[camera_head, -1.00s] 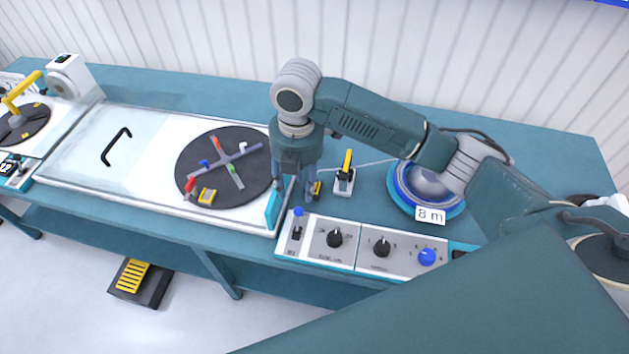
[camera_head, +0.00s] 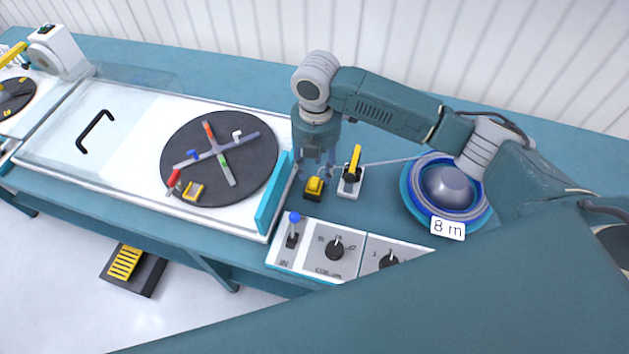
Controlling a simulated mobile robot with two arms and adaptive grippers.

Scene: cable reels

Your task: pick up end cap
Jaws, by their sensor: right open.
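My right gripper (camera_head: 316,172) points down over the bench with its two fingers apart. Below it, seen between the fingertips, is a small yellow and black piece (camera_head: 314,188). No label shows whether this piece is the end cap. I cannot tell how much height separates the fingertips from it. Another small yellow piece with an opening (camera_head: 193,191) lies on the dark turntable (camera_head: 255,180) to the left. My left gripper is not in view.
A yellow-handled lever device (camera_head: 351,180) stands close to the right of the gripper. A blue cable reel labelled 8 m (camera_head: 447,190) is farther right. A control panel (camera_head: 320,252) with knobs lies in front. The bench behind (camera_head: 235,95) is clear.

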